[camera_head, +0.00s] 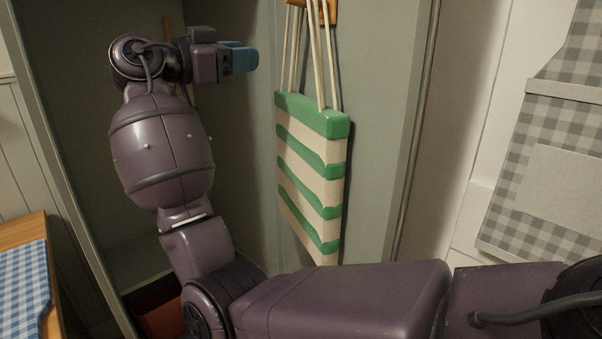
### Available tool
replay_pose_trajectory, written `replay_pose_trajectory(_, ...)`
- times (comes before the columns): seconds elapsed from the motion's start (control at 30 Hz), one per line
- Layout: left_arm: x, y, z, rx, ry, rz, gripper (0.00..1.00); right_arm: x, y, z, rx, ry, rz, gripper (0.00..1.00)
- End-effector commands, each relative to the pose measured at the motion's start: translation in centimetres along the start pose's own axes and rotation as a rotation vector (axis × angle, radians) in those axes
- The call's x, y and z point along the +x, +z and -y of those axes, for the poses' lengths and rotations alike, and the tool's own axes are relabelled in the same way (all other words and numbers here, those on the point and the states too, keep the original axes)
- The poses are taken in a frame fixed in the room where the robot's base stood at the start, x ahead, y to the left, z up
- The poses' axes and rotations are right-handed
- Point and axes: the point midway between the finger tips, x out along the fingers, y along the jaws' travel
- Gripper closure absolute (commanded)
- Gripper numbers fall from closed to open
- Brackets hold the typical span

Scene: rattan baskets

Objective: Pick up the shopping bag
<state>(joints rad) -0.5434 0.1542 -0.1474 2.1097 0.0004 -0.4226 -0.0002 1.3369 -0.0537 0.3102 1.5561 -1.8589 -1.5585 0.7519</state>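The shopping bag (310,165) has green and cream stripes. It hangs by its long cream straps from a wooden hook piece (328,8) at the top, against a grey-green panel. My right gripper (245,57), with blue fingertips, is at the upper left of the bag, level with the straps and pointing right toward them. A visible gap separates it from the straps in the picture, and nothing shows in it. Its fingers are seen from the side and overlap, so their opening is unclear. My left gripper is not in view.
A grey-green cabinet wall (60,60) stands behind and left of my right arm. A grey checked apron (545,150) hangs at the right. A blue checked cloth (22,290) lies on a wooden top at lower left. A reddish box (160,312) sits low inside the cabinet.

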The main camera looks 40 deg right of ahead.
Motion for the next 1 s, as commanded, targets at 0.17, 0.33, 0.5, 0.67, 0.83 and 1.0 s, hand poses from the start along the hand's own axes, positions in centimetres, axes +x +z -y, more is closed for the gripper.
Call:
replay_pose_trajectory(0.17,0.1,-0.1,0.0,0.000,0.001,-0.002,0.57,-0.7,-2.0,-0.7,0.054,0.062,0.003,0.61)
replay_pose_trajectory(0.33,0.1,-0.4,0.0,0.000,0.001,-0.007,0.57,0.3,-2.2,-0.9,0.060,0.071,0.004,0.61)
replay_pose_trajectory(0.5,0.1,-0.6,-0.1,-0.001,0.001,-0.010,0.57,2.7,-2.2,-1.1,0.060,0.070,0.004,0.61)
replay_pose_trajectory(0.67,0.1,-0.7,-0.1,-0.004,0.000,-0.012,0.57,4.6,-2.2,-1.2,0.060,0.069,0.004,0.61)
replay_pose_trajectory(0.83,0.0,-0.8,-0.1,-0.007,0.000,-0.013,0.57,5.8,-2.5,-1.4,0.061,0.068,0.004,0.61)
replay_pose_trajectory(1.0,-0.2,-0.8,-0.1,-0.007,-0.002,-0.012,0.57,8.2,-3.1,-2.0,0.062,0.069,0.004,0.61)
